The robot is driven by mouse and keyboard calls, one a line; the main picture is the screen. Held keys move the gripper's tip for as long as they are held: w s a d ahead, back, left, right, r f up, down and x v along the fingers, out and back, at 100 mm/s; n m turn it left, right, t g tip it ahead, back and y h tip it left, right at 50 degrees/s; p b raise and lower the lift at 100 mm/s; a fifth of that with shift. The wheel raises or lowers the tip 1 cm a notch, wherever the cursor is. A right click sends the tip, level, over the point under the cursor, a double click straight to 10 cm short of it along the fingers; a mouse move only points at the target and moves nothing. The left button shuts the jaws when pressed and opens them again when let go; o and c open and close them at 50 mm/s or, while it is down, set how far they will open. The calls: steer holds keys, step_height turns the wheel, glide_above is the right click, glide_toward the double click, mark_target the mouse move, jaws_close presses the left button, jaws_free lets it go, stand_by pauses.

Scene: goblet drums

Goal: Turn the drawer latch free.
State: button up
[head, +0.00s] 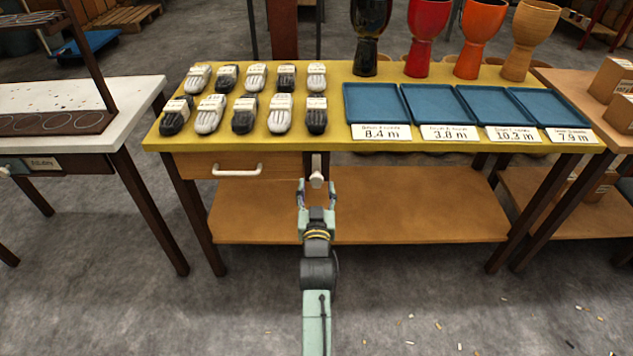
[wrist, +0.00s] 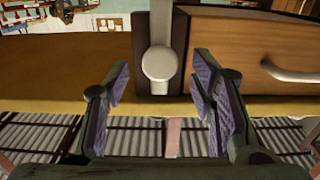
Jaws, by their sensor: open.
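The drawer (head: 195,167) is a wooden front with a white handle (head: 237,170), under the left part of the yellow table; it looks shut. The drawer latch (head: 317,172) is a pale upright bar on a dark mount just right of the drawer. In the wrist view the latch shows a round pale knob (wrist: 160,64) with the bar running up from it, and the drawer front (wrist: 225,50) lies to its right. My gripper (head: 316,190) is open and empty in front of the latch. In the wrist view its fingers (wrist: 162,82) stand either side of the knob's line, apart from it.
The yellow table (head: 335,103) carries several pale and dark fingered items, blue trays (head: 375,103) with labels, and goblet drums (head: 430,35) behind. A wooden shelf (head: 420,205) lies below. Tables stand at left and right. The grey floor in front is mostly clear, with small scraps.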

steer(key=s, duration=0.3)
steer(key=shift+s, duration=0.25)
